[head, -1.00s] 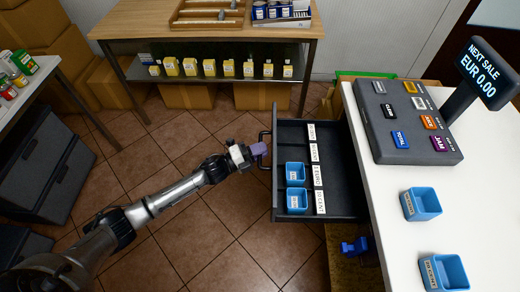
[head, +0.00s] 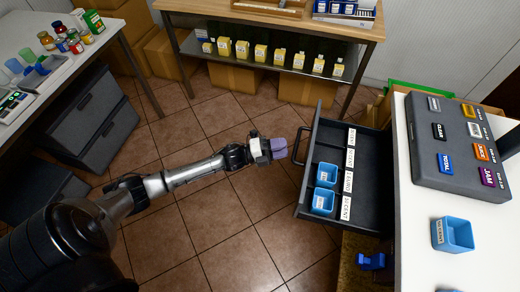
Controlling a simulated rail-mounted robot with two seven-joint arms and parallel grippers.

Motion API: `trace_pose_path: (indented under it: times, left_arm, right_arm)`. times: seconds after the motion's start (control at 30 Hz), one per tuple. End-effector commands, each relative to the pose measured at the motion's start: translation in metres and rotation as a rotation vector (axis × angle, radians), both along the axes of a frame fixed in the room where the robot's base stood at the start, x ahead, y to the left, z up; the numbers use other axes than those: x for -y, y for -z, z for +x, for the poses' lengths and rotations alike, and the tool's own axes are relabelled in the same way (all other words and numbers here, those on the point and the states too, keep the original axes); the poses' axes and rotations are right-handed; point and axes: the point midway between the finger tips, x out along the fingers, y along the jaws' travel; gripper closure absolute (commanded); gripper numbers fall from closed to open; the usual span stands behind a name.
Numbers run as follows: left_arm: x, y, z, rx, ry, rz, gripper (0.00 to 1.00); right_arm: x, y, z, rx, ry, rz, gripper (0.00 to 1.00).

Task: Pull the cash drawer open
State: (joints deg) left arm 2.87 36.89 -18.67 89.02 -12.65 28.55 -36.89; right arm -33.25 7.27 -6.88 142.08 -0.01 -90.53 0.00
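The dark grey cash drawer (head: 378,212) stands pulled out from under the white counter, its inside showing. Two blue cups (head: 325,174) sit in it beside a row of white label strips (head: 348,170). Its bar handle (head: 297,146) is on the drawer's left face. My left gripper (head: 280,148), with purple-grey fingertips, is just left of the handle and looks slightly apart from it. Whether its fingers are open or shut is too small to tell. My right gripper is not in view.
The white counter (head: 425,225) at the right bears a key panel (head: 455,150) and a blue cup (head: 452,234). A wooden shelf table (head: 270,22) with yellow bottles stands behind. Grey boxes (head: 95,130) are at the left. Tiled floor is free around my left arm.

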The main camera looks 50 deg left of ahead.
Motion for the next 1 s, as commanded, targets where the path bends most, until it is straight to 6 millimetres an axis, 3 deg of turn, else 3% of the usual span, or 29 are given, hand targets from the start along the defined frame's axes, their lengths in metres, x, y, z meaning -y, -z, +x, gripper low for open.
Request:
trace_pose_path:
  times: [0.2, 0.4, 0.63, 1.0]
  left_arm:
    - [-0.025, 0.007, -0.035, -0.002, -0.001, 0.0, 0.61]
    - [-0.04, 0.011, -0.056, -0.001, 0.0, -0.001, 0.61]
    - [-0.048, 0.014, -0.066, 0.001, 0.001, 0.0, 0.61]
    - [-0.049, 0.014, -0.067, 0.001, 0.001, 0.0, 0.61]
  right_arm:
    - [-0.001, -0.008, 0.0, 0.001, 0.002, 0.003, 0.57]
    - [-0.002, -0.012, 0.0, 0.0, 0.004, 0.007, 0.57]
    - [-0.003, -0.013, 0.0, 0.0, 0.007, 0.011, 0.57]
    - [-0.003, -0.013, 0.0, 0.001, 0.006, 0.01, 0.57]
